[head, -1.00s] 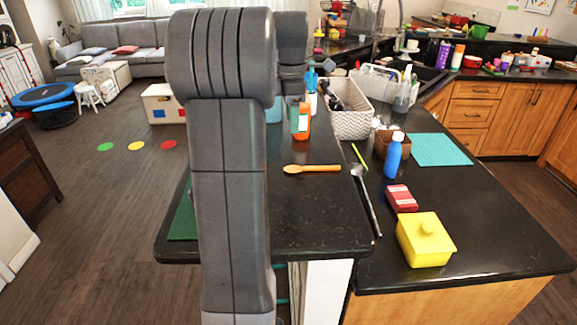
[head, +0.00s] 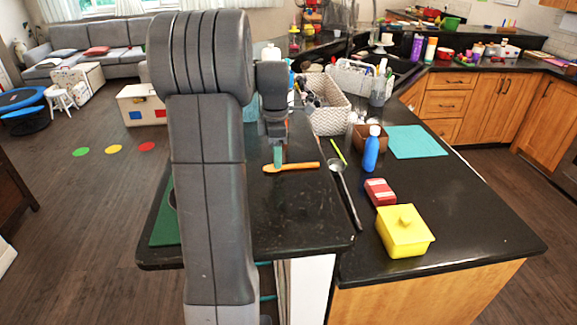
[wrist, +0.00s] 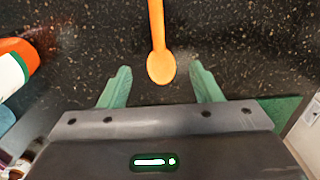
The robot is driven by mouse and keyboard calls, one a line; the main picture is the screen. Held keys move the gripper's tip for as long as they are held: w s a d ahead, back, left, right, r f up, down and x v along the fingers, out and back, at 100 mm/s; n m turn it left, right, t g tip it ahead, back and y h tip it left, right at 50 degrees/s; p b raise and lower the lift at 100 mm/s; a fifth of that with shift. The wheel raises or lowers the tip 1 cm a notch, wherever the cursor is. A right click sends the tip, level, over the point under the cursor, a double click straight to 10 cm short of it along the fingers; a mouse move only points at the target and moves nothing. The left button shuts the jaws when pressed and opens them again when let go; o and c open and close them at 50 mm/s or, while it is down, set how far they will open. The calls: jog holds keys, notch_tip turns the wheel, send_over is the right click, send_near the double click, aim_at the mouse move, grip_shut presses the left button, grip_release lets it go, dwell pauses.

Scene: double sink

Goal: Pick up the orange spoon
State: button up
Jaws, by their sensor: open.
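The orange spoon (head: 292,167) lies flat on the black counter. My gripper (head: 278,158) points down at the bowl end of the spoon. I cannot tell exactly how high the fingertips are above the counter.
A metal ladle (head: 345,192) and a green stick (head: 337,151) lie right of the spoon. Behind are a white basket (head: 328,117) and a blue bottle (head: 371,150). An orange bottle (wrist: 20,60) stands left in the wrist view. The counter in front of the spoon is clear.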

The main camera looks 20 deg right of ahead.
aim_at(270, 168)
jog(key=shift+f, duration=1.6)
jog(key=shift+c, duration=0.5)
jog(key=c, duration=1)
jog(key=shift+o, duration=0.2)
jog(key=shift+r, duration=0.15)
